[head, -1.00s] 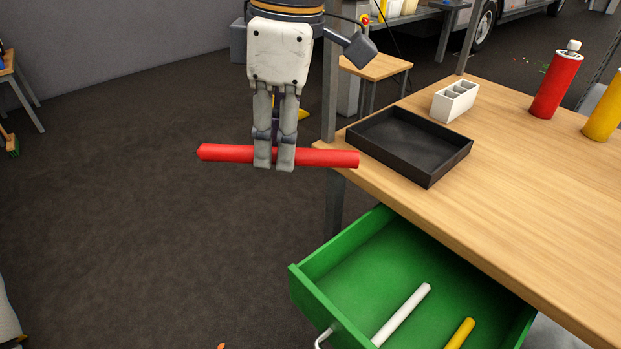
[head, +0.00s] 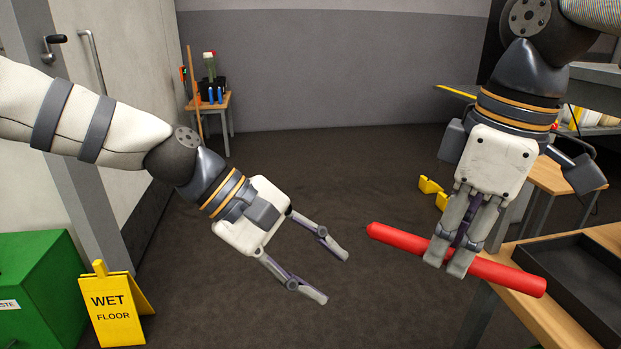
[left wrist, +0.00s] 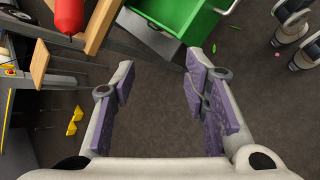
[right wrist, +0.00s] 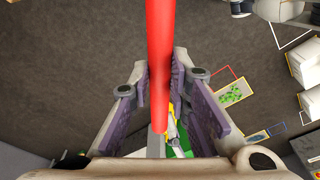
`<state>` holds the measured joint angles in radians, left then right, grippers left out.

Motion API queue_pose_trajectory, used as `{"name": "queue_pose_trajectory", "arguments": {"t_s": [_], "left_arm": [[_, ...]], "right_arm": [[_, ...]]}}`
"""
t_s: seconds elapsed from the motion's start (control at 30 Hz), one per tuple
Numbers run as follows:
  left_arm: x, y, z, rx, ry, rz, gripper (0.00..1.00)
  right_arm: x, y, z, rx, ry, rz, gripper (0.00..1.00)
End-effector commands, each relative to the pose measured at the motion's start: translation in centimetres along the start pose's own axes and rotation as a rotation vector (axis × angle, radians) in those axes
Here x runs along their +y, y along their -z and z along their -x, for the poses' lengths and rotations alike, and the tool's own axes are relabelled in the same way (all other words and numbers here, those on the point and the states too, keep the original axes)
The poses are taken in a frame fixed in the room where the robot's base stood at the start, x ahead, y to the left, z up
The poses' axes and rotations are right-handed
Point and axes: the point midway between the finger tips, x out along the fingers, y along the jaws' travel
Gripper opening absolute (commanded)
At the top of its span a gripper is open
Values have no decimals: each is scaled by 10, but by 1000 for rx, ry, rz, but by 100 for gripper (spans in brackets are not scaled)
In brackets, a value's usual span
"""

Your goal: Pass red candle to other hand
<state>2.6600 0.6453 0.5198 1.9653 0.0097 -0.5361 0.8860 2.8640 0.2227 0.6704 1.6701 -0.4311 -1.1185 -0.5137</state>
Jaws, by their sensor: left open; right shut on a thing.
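The red candle (head: 500,274) is a long red stick with a tapered tip at its left end. In the head view it lies roughly level in the air, sloping slightly down to the right. My right gripper (head: 450,262) is shut on it near its middle. The candle also shows between the fingers in the right wrist view (right wrist: 160,60). My left gripper (head: 336,276) is open and empty, left of the candle's tip, with its fingers pointing toward it and a gap between. In the left wrist view, part of the candle (left wrist: 68,14) shows at the upper left.
The wooden table (head: 560,318) with a black tray (head: 575,283) stands at the right, beneath the candle's right end. A yellow wet floor sign (head: 118,307) and a green bin (head: 38,290) stand at the lower left. The green drawer (left wrist: 172,22) is open.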

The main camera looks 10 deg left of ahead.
Motion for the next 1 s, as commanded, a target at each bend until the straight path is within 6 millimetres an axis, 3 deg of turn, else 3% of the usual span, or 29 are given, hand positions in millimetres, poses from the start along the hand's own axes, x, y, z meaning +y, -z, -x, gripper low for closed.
{"name": "queue_pose_trajectory", "arguments": {"t_s": [0.03, 0.13, 0.23, 0.33, 0.47, 0.8, 1.0], "left_arm": [[20, -12, 22, -21, -37, 0, 41], [45, -37, 58, -65, -77, 5, 41], [56, -54, 82, -94, -96, 6, 41], [61, -62, 91, -107, -102, 5, 41], [62, -64, 75, -111, -97, 8, 41], [70, -73, -4, -110, -98, 7, 41], [73, -74, -24, -108, -101, 6, 41]], "right_arm": [[0, 0, 0, 0, 0, 0, 0], [0, 0, 0, 0, 0, 0, 0], [0, 0, 0, 0, 0, 0, 0], [0, 0, 0, 0, 0, 0, 0], [0, 0, 0, 0, 1, 0, 0], [0, 0, 0, 0, 0, 0, 0], [0, 0, 0, 0, 0, 0, 0]]}}
